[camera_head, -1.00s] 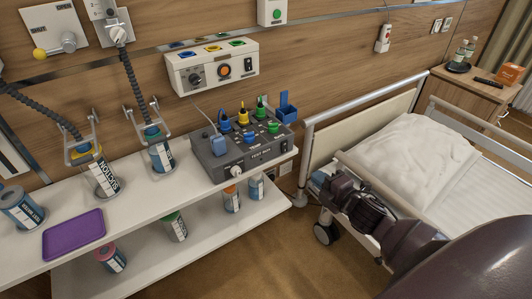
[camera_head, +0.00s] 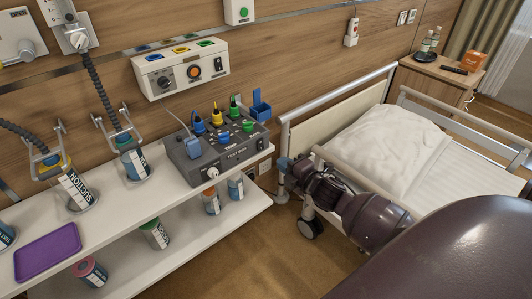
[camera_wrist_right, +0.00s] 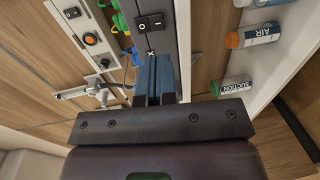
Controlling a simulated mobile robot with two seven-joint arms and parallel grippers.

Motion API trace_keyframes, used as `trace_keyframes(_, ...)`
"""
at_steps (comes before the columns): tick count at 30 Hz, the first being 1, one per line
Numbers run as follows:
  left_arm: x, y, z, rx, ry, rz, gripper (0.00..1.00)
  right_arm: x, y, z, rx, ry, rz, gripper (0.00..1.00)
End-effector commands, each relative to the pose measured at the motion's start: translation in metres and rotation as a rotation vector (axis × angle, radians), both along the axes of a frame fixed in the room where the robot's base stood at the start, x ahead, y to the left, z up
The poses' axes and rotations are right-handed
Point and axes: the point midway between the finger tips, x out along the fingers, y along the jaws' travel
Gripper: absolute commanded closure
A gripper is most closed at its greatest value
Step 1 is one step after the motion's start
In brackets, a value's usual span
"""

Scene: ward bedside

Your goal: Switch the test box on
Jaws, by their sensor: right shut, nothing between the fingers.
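The test box (camera_head: 205,160) is a dark grey unit on the white shelf below the wall panel, with blue, yellow and green plugs on top and a white knob on its front. In the right wrist view, a black rocker switch (camera_wrist_right: 150,22) with white marks sits on the box's grey front face; its position is too small to tell. My right gripper (camera_head: 282,164) is shut and empty, just right of the box in the head view. In the wrist view its blue fingertips (camera_wrist_right: 154,60) point at the face below the switch; contact cannot be told. My left gripper is out of view.
The bed (camera_head: 392,142) with its rail stands right of the shelf (camera_head: 130,205), close to my right arm. A purple tray (camera_head: 48,251) and suction canisters (camera_head: 76,190) are on the left. A wall panel (camera_head: 180,68) hangs above the box. Bottles stand on the lower shelf.

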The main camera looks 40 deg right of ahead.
Motion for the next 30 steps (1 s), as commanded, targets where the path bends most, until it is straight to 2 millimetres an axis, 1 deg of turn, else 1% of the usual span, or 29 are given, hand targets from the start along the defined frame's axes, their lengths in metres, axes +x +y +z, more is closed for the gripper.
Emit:
trace_keyframes(1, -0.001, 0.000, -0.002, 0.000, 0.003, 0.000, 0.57, 0.010, 0.001, -0.002, 0.000, 0.000, 0.000, 1.00)
trace_keyframes(9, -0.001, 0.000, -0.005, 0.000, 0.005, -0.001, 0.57, 0.051, 0.004, -0.007, 0.000, 0.001, 0.000, 1.00)
trace_keyframes(15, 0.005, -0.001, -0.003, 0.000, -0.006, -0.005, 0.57, 0.072, 0.006, -0.010, 0.002, 0.001, 0.000, 1.00)
trace_keyframes(21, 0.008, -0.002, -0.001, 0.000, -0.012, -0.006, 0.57, 0.081, 0.007, -0.011, 0.001, 0.001, 0.001, 1.00)
trace_keyframes(30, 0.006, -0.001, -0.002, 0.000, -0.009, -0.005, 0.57, 0.081, 0.007, -0.010, 0.001, 0.001, 0.001, 1.00)
